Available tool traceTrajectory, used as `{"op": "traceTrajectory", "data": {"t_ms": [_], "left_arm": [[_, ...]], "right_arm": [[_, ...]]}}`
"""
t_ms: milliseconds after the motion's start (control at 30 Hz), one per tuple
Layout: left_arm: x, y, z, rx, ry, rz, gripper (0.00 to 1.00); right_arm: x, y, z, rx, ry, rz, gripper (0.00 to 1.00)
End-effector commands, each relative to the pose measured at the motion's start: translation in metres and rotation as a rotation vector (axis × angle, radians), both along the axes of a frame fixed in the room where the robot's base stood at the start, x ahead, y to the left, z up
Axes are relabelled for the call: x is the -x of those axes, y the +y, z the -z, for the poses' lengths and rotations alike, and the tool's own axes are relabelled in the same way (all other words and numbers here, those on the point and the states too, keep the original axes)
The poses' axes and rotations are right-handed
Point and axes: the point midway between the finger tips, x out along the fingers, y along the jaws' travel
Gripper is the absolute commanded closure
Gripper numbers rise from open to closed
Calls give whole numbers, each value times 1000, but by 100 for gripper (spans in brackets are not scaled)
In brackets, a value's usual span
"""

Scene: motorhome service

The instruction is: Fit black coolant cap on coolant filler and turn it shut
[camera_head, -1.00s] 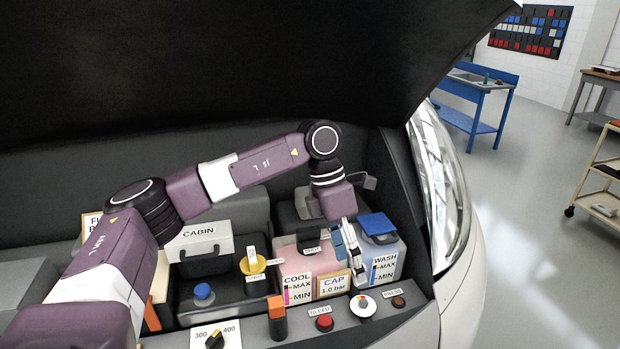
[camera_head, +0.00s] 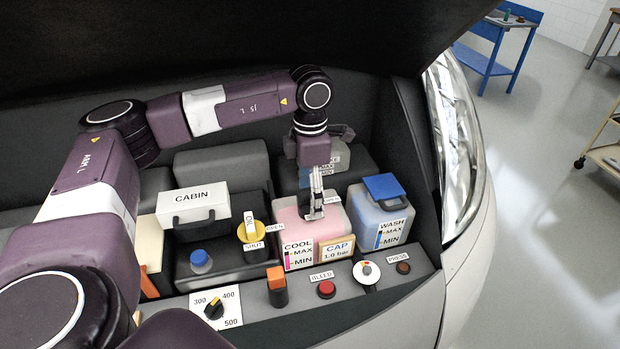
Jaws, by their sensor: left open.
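The coolant tank (camera_head: 292,226) is a pink translucent box marked COOL with MAX and MIN lines, near the middle of the engine bay. My left gripper (camera_head: 314,213) points down over the top of this tank and is open, its fingers close to the filler area. The gripper and wrist cover the coolant filler. I cannot make out the black cap clearly; a small dark part shows at the fingertips, and I cannot tell whether it is the cap or whether the fingers touch it. My right gripper is not in view.
The blue-lidded wash tank (camera_head: 391,222) stands close on the right. The yellow oil cap (camera_head: 251,232), blue cap (camera_head: 201,261) and CABIN box (camera_head: 193,206) lie left. A CAP 1.0 bar sign (camera_head: 337,249) and a red bleed button (camera_head: 326,289) are in front. The raised hood is overhead.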

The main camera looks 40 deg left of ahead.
Motion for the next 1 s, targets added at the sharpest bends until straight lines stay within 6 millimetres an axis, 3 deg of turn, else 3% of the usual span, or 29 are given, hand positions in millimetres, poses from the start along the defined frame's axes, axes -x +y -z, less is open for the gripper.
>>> {"op": "traceTrajectory", "data": {"t_ms": [100,333,733,767,800,1000], "left_arm": [[0,0,5,0,0,0,35],[0,0,6,0,0,0,35],[0,0,5,1,-1,0,78],[0,0,5,1,-1,0,80],[0,0,5,1,-1,0,60],[0,0,5,1,-1,0,83]], "right_arm": [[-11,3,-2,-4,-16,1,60],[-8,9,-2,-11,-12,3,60],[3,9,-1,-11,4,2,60],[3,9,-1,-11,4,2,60],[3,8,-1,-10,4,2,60],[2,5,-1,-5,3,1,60]]}}
